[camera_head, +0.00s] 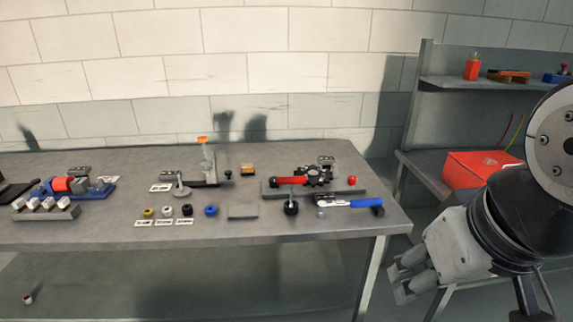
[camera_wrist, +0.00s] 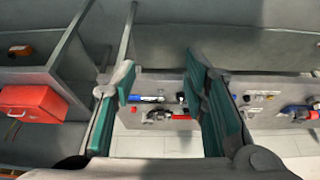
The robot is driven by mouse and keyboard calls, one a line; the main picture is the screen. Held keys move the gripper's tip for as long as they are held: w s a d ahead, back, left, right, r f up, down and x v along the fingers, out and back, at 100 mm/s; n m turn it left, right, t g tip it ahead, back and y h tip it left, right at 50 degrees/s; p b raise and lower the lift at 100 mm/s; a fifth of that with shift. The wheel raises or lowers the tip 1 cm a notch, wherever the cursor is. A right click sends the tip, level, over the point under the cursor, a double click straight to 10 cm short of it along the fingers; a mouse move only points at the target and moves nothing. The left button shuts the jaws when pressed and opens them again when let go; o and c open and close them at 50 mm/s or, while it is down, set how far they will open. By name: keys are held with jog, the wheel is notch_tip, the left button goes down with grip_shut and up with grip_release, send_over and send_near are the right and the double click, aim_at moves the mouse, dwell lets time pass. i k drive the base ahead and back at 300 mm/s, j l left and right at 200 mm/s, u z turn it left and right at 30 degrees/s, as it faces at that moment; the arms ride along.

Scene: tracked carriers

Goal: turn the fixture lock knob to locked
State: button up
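A fixture on a dark base plate (camera_head: 262,187) stands on the right part of the workbench. It carries a red cylinder (camera_head: 290,181) and dark clamp parts (camera_head: 318,176). A red ball knob (camera_head: 352,180) is at its right end. A black round knob (camera_head: 291,207) is at its front edge. I cannot tell which is the lock knob, or its setting. In the wrist view the fixture (camera_wrist: 158,116) is small and far beyond the fingers. My gripper (camera_head: 398,280) is open and empty, right of the workbench and well apart from the fixture. It also shows in the wrist view (camera_wrist: 160,72).
The workbench (camera_head: 340,233) holds a blue-handled tool (camera_head: 350,203), a stand with an orange top (camera_head: 203,140), small coloured rings (camera_head: 211,210) and a blue vise-like fixture (camera_head: 78,186). A red box (camera_head: 480,170) sits on a shelf unit at right. The bench's front strip is mostly clear.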

aim_at(352, 179)
jog(key=i+l, duration=0.75)
jog(key=i, duration=0.1)
